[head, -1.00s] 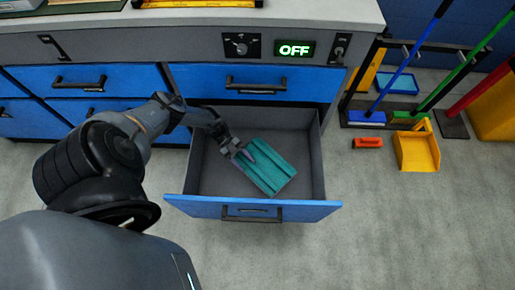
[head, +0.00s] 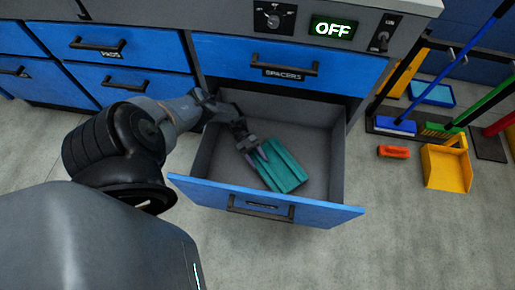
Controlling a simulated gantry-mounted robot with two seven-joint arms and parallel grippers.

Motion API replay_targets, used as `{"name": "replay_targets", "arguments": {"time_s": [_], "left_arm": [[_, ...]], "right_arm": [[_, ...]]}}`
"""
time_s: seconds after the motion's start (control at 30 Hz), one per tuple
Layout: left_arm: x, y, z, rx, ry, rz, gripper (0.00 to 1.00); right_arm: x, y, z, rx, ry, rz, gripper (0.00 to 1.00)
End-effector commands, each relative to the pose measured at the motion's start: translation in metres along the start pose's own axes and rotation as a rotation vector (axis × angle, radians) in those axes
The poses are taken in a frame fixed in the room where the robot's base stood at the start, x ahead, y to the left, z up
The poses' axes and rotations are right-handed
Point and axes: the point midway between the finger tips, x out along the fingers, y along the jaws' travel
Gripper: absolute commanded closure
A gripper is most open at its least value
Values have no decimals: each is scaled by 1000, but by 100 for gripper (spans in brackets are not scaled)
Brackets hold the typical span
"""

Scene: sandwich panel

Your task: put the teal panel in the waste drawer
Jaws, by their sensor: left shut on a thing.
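The teal panel (head: 282,168) is a ribbed piece inside the open drawer (head: 318,184), tilted across its middle. My left gripper (head: 259,155) reaches in from the left and is shut on the panel's upper left end. I cannot tell whether the panel touches the drawer floor. The open drawer is grey inside with a blue front (head: 215,194); its label is too small to read. My right gripper is not in view.
A closed drawer labelled SPACERS (head: 340,68) sits above the open one. A grey counter with an OFF display (head: 333,28) is at the top. A yellow dustpan (head: 446,166), an orange brush (head: 393,151) and brooms stand at right. The floor in front is clear.

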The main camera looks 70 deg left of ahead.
Motion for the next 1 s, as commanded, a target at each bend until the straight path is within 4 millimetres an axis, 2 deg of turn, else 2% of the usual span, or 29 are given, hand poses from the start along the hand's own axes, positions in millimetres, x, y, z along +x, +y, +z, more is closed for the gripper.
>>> {"name": "replay_targets", "arguments": {"time_s": [0.07,0.43,0.47,0.6,1.0], "left_arm": [[4,1,8,2,1,-1,100],[5,2,9,0,2,-1,100],[4,2,10,-1,0,-1,46],[4,2,10,-1,1,-1,24],[3,2,8,0,0,-1,23]], "right_arm": [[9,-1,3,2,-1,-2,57],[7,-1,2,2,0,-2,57],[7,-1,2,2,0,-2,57],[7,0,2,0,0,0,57],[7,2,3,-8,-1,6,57]]}}
